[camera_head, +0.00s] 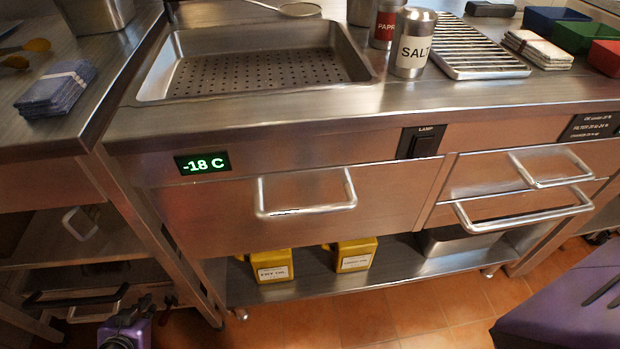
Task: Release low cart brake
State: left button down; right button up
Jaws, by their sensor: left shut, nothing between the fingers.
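A steel counter unit (290,135) with drawers and a low shelf fills the middle of the view. Small feet or wheels show under it, one at the lower left (240,314) and one at the right (487,272). I cannot make out a brake lever on them. A low dark unit with a black handle (75,295) sits under the left counter; whether it is the cart is unclear. My left gripper (118,340) is at the bottom edge, partly cut off, in front of this low unit. It is shut and empty. My right gripper is out of view.
Drawer handles (305,210) stick out from the front. Two yellow containers (271,266) (355,254) and a steel pan (458,242) stand on the low shelf. Tiled floor (390,315) is open in front. The counter top holds a perforated basin (262,72) and a salt shaker (413,45).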

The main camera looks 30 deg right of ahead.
pick_arm(q)
jog(key=shift+a, duration=0.1)
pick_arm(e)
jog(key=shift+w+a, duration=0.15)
pick_arm(q)
jog(key=b, duration=0.6)
send_over(166, 313)
notch_tip(166, 313, down, 10)
jog(key=shift+s+d+f, duration=0.2)
jog(key=shift+d, duration=0.15)
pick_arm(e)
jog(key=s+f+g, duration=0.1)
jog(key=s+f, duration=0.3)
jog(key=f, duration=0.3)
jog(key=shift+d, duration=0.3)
